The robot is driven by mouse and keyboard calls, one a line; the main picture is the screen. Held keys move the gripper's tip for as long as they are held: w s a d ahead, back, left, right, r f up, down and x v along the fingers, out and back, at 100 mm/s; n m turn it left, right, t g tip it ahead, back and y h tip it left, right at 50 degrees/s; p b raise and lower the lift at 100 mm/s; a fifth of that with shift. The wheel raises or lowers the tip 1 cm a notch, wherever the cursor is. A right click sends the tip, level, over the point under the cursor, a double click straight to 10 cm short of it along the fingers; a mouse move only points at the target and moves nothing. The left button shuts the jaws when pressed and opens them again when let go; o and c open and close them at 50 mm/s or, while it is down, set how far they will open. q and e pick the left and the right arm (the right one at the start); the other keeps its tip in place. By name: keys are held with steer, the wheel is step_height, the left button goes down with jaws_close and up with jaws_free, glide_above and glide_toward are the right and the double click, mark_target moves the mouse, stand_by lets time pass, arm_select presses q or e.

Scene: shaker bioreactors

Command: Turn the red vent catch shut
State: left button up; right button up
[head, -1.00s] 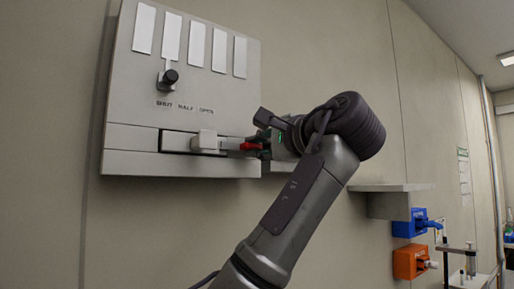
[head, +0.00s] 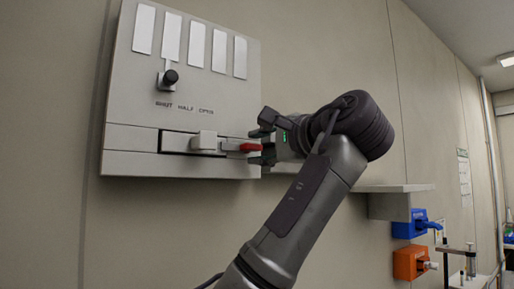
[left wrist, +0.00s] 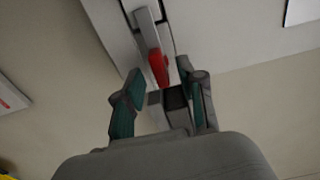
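The red vent catch (head: 240,147) is at the lower right of the grey wall panel (head: 135,110), at the right end of a recessed slot. A pale block (head: 204,141) sits in the slot to its left. The catch also shows in the left wrist view (left wrist: 158,68), just beyond the fingertips. My left gripper (head: 265,145) is to the right of the catch. In the left wrist view its two fingers (left wrist: 158,80) are spread, with nothing held between them. Whether a fingertip touches the catch is unclear. My right gripper is not in view.
A black knob (head: 170,77) sits above the labels SHUT, HALF and OPEN on the panel. A grey shelf (head: 395,188) juts from the wall behind my arm. A blue unit (head: 408,226) and an orange unit (head: 407,264) are at the lower right.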

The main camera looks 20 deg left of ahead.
arm_select(q)
steer(key=v, duration=1.1)
